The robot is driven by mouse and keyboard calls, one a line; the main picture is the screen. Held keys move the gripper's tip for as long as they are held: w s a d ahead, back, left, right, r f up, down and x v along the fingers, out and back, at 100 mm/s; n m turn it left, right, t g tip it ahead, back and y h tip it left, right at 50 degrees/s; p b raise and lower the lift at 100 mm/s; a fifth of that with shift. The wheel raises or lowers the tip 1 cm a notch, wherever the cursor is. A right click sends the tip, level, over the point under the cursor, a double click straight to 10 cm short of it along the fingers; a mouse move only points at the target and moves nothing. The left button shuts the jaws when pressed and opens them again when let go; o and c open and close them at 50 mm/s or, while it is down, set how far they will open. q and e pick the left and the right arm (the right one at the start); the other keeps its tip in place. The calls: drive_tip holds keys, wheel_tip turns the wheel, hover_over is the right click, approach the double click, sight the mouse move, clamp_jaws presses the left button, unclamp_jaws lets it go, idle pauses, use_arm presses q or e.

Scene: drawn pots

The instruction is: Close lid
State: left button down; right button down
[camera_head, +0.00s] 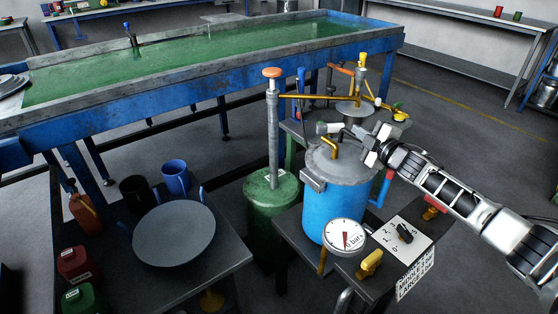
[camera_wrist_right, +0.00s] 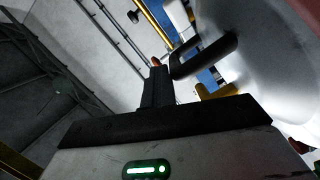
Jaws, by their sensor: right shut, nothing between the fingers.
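A blue pot (camera_head: 332,215) stands on the dark bench at the centre right of the head view. A grey lid (camera_head: 342,168) lies over its top, with a bent yellow handle (camera_head: 326,147) on it. I cannot tell whether the lid is fully seated. My right gripper (camera_head: 350,135) is shut and empty just above the far side of the lid; whether it touches is unclear. In the right wrist view its fingers (camera_wrist_right: 157,85) are together, beside a dark bar and a large pale curved surface I cannot identify. My left gripper is not in view.
A pressure gauge (camera_head: 344,236) and a panel with a black knob (camera_head: 404,233) are in front of the pot. A green cylinder (camera_head: 271,205) with a tall grey post stands to its left. A round grey plate (camera_head: 174,234) lies on the left bench.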

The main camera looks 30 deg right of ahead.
sight(355, 153)
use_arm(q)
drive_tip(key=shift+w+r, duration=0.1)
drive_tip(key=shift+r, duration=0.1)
use_arm(e)
drive_tip(key=shift+f, duration=0.1)
